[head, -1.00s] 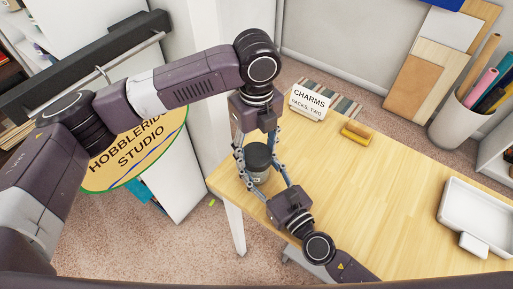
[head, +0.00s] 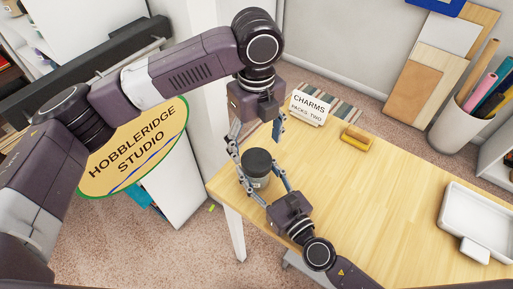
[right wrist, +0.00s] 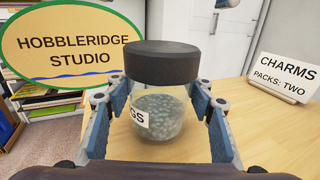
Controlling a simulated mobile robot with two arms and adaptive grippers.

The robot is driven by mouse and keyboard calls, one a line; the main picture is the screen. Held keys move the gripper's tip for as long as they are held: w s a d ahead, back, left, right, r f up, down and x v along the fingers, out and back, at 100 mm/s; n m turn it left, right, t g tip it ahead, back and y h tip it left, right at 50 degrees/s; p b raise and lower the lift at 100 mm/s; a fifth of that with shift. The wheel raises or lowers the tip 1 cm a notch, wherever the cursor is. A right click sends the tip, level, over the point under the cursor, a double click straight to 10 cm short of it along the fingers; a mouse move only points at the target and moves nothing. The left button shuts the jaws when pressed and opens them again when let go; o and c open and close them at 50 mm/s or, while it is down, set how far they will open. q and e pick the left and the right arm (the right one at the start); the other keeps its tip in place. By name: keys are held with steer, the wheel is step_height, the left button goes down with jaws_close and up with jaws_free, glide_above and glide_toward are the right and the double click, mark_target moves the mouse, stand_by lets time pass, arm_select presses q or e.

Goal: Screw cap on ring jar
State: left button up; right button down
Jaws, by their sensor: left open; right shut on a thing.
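The ring jar (head: 257,180) stands upright near the table's left corner, clear with grey contents and a partly hidden label. It also shows in the right wrist view (right wrist: 160,120). The black cap (head: 257,160) sits on the jar's mouth; in the right wrist view the cap (right wrist: 162,62) looks level. Whether its thread is tight cannot be seen. My right gripper (head: 262,180) is shut around the jar's body, one finger on each side. My left gripper (head: 257,136) is open and empty above the cap, fingers spread and apart from it.
A "CHARMS PACKS: TWO" card (head: 309,106) stands at the table's back edge, with a yellow block (head: 357,138) to its right. A white tray (head: 478,222) lies at the right. The middle of the wooden table (head: 370,205) is clear.

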mark_target(256, 159)
arm_select(q)
steer(key=shift+c, duration=0.2)
steer(key=n, duration=0.2)
steer(key=r+n, duration=0.1)
steer(key=n, duration=0.5)
steer(key=shift+r, duration=0.3)
steer(key=n, duration=0.2)
steer(key=r+n, duration=0.1)
steer(key=n, duration=0.6)
steer(key=shift+r+n, duration=0.4)
steer(key=shift+f, duration=4)
